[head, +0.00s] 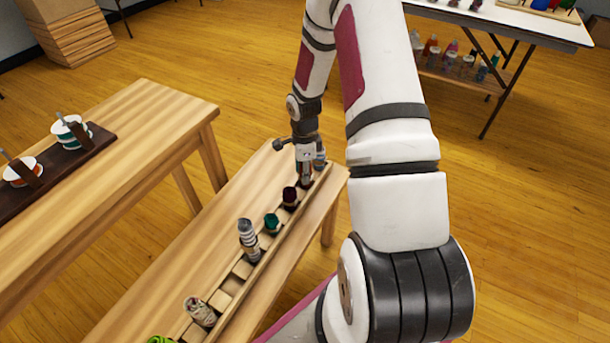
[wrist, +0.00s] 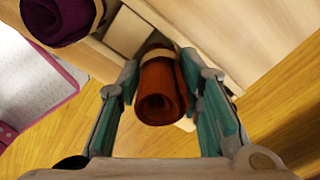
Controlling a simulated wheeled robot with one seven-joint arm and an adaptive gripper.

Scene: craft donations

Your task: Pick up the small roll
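A rolled piece of rust-brown cloth (wrist: 162,93) with a tan band lies between the two fingers of my gripper in the wrist view. My gripper (wrist: 160,78) looks open around it, with narrow gaps at its sides; whether a finger touches it is hard to tell. In the head view my gripper (head: 306,178) points down at the far end of the long wooden rack (head: 262,262) and mostly hides this roll. Which roll the task calls small is not marked.
A dark purple roll (head: 290,197) stands nearest my gripper. A green roll (head: 272,222), a grey striped roll (head: 248,240) and a patterned roll (head: 201,311) stand further along the rack. Another wooden table (head: 120,165) with spools is at left.

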